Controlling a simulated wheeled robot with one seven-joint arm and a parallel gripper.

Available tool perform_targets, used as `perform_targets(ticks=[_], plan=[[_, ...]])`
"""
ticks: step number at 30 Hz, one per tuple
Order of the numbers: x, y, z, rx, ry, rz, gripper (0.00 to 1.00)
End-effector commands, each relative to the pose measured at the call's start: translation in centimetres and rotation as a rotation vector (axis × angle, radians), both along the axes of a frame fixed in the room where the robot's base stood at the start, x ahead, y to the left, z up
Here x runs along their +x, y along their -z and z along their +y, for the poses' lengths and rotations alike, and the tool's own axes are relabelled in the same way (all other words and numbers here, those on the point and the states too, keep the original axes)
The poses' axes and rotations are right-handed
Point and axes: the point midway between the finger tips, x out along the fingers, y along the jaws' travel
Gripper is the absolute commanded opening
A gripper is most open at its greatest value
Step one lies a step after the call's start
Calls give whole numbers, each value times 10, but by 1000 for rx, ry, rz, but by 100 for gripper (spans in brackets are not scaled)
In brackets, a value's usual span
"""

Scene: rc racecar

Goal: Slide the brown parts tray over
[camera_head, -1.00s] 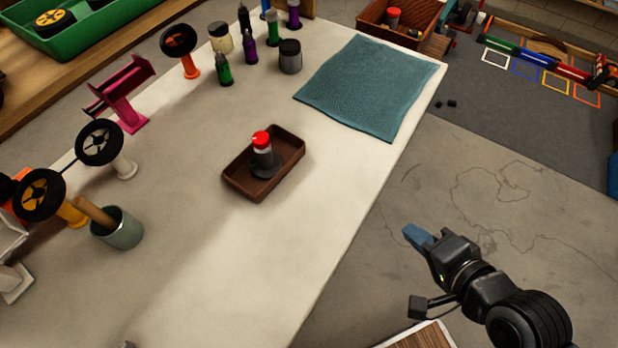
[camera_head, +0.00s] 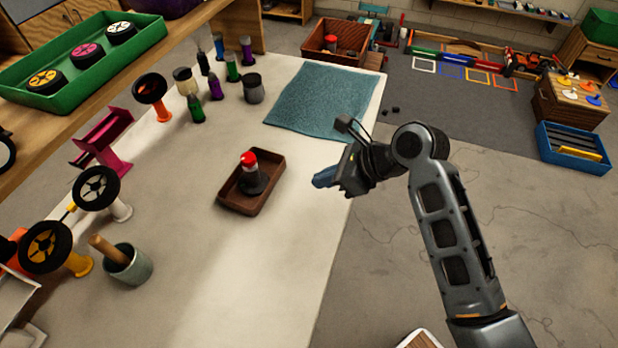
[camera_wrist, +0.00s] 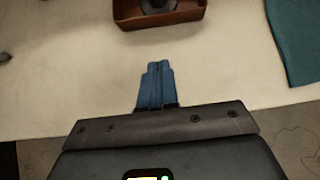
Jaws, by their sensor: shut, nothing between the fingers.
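The brown parts tray (camera_head: 232,201) lies on the pale worktable (camera_head: 190,245), near its middle. A dark-based bottle with a red cap (camera_head: 250,165) stands upright inside the tray. In the wrist view the tray (camera_wrist: 128,22) shows at the top edge, partly cut off, with the dark base of the bottle in it. My gripper (camera_head: 322,179) is at the table's right edge, to the right of the tray and apart from it. Its blue fingers (camera_wrist: 157,80) are closed together, empty, and point toward the tray.
A teal cloth (camera_head: 318,100) lies on the table beyond the tray. Several small bottles (camera_head: 217,85) stand at the back left. Wheels on stands and a grey-green cup (camera_head: 128,265) line the left side. The tabletop between gripper and tray is clear.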

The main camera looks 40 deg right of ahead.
Motion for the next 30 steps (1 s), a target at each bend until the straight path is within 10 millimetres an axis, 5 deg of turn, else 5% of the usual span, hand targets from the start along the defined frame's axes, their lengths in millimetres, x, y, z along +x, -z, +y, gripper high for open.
perform_targets(ticks=[13,21,30], plan=[[50,61,35,-2,-3,0,0],[77,59,54,-3,-1,-3,0],[81,60,57,-3,-1,-2,0]])
